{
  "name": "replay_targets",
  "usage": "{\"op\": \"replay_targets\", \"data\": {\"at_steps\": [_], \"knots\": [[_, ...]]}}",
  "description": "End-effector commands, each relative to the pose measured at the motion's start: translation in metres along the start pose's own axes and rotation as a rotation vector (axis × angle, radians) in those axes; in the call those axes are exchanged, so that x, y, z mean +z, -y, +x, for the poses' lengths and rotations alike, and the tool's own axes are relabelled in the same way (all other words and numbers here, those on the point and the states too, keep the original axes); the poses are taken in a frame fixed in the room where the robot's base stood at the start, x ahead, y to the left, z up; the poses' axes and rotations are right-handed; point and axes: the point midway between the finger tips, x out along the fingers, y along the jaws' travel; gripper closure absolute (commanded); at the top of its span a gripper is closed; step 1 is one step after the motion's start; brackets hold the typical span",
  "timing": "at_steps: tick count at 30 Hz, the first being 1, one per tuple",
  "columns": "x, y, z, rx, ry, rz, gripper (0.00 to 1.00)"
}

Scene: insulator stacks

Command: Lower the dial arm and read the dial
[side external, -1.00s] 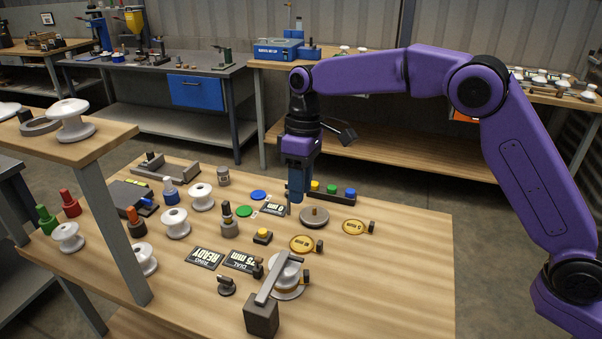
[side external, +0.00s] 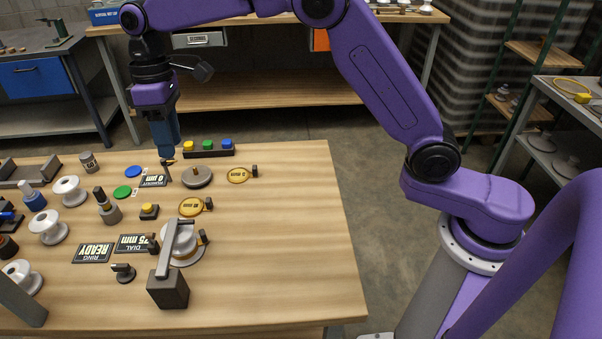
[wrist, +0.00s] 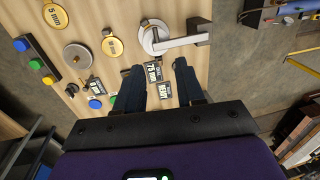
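A grey dial arm (side external: 168,250) rises from a dark block (side external: 168,290) and lies tilted over a white insulator (side external: 186,253) on a round base. The arm also shows in the wrist view (wrist: 183,42). A sign reading "DIAL 75 mm" (side external: 134,243) lies left of it. A display reading "0 µm" (side external: 153,181) stands farther back, beside a grey disc (side external: 198,178). My gripper (side external: 168,152) points down above the area of that display and disc, well behind the dial arm. In the wrist view its fingers (wrist: 159,66) are apart with nothing between them.
A "RING READY" sign (side external: 93,253) and a small black stand (side external: 124,273) are near the dial arm. Gold discs (side external: 191,207), a yellow-topped button (side external: 149,211) and a coloured button strip (side external: 208,149) stand around. White spools crowd the left. The table's right side is clear.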

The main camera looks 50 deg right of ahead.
Motion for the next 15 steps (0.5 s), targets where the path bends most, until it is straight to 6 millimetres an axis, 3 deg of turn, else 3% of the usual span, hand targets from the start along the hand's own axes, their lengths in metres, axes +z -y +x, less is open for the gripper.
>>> {"op": "replay_targets", "data": {"at_steps": [8, 15], "knots": [[0.06, 0.03, -0.006, 0.035, 0.008, -0.051, 0.62], [0.127, 0.052, -0.003, 0.065, 0.01, -0.099, 0.62]]}}
